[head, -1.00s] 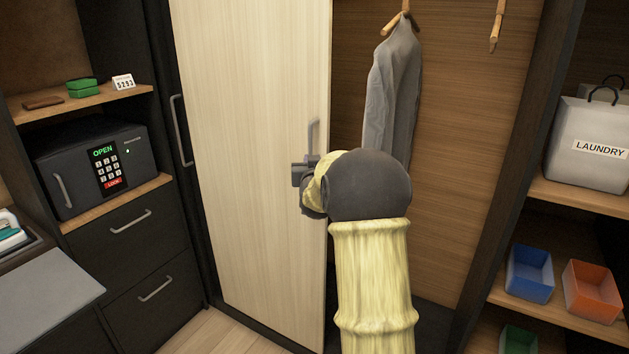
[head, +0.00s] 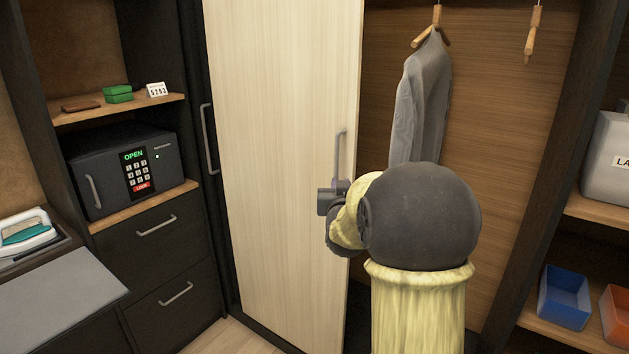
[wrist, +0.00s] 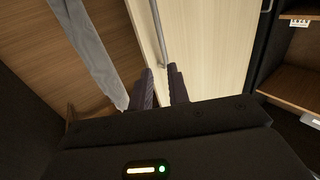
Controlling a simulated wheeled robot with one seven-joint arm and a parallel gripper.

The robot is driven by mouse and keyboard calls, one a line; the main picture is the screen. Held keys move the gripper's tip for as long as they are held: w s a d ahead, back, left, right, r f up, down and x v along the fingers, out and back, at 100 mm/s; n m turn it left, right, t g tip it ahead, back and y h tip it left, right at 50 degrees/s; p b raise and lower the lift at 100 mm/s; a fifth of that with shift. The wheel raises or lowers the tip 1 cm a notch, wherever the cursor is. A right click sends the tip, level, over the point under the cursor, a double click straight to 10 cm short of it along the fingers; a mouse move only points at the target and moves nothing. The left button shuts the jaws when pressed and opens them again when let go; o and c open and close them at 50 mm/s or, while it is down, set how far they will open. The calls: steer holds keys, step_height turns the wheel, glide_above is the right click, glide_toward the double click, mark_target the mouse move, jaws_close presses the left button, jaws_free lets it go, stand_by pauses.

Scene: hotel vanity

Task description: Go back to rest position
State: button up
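My gripper (wrist: 163,76) shows in the wrist view with its two dark fingers apart and a narrow gap between them. Nothing is seen held in the gap. The silver door handle (wrist: 157,30) runs down to just beyond the fingertips; I cannot tell whether they touch it. In the head view my arm reaches forward to the pale wooden sliding door (head: 280,150), and the handle (head: 339,155) rises above my wrist at the door's right edge. My fingers are mostly hidden there by the wrist. The wardrobe is open to the right of the door.
A grey garment (head: 420,100) hangs in the open part. An open-marked safe (head: 125,170) and drawers (head: 155,250) stand at left, beside a counter with an iron (head: 28,232). Shelves at right hold a laundry bag (head: 607,160), a blue bin (head: 564,297) and an orange bin (head: 616,315).

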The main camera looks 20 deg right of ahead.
steer(key=shift+a, duration=0.1)
steer(key=s+a+f+n+g+y+p, duration=0.2)
steer(key=s+a+f+g+y+p, duration=0.2)
steer(key=a, duration=0.4)
steer(key=s+a+f+n+g+y+p, duration=0.1)
steer(key=s+a+f+g+p, duration=0.1)
steer(key=s, duration=0.5)
steer(key=s+a+f+n+g+y+p, duration=0.1)
steer(key=s+a+f+g+p, duration=0.1)
steer(key=s, duration=0.6)
steer(key=s+a+f+g+y+p, duration=0.1)
steer(key=s+a+f+g+p, duration=0.1)
steer(key=s+a+g, duration=0.3)
steer(key=s+a+f, duration=0.1)
steer(key=s+a, duration=0.1)
steer(key=s, duration=0.1)
steer(key=shift+s+a+f+n+g+p, duration=0.15)
steer(key=shift+s+n+g+p, duration=0.1)
steer(key=shift+n+g+p, duration=0.15)
steer(key=shift+w, duration=0.15)
